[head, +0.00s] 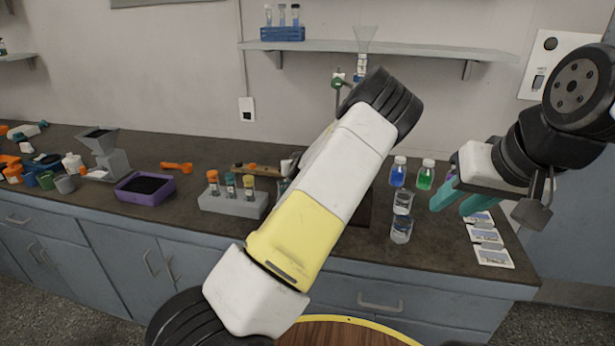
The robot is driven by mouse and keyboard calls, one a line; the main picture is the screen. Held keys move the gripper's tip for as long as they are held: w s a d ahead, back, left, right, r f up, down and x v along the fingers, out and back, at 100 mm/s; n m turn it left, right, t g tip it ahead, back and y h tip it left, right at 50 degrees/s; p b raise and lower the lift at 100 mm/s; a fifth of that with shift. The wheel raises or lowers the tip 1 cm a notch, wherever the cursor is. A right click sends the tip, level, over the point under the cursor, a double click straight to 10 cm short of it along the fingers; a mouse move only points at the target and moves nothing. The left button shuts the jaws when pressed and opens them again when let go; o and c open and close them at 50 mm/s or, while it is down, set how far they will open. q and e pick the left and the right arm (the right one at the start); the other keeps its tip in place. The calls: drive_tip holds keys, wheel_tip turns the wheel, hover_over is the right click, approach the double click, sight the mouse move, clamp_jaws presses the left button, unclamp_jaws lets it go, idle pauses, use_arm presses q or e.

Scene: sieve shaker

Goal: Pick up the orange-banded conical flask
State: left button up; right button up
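I cannot make out an orange-banded conical flask in the head view; my own white and yellow arm covers the middle of the bench and may hide it. My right gripper (460,201) is at the right, above the bench, with its two teal fingers pointing down and left. The fingers stand apart with nothing seen between them. They are just right of a bottle of green liquid (426,176) and above several cards. My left gripper does not show.
On the dark bench (350,247) stand a blue-liquid bottle (398,174), two clear beakers (402,203) (401,231), a grey tube rack (232,203) and a purple tray (146,189). Cards (491,256) lie at the right. A wall shelf (400,48) runs above. Bare bench lies around the beakers.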

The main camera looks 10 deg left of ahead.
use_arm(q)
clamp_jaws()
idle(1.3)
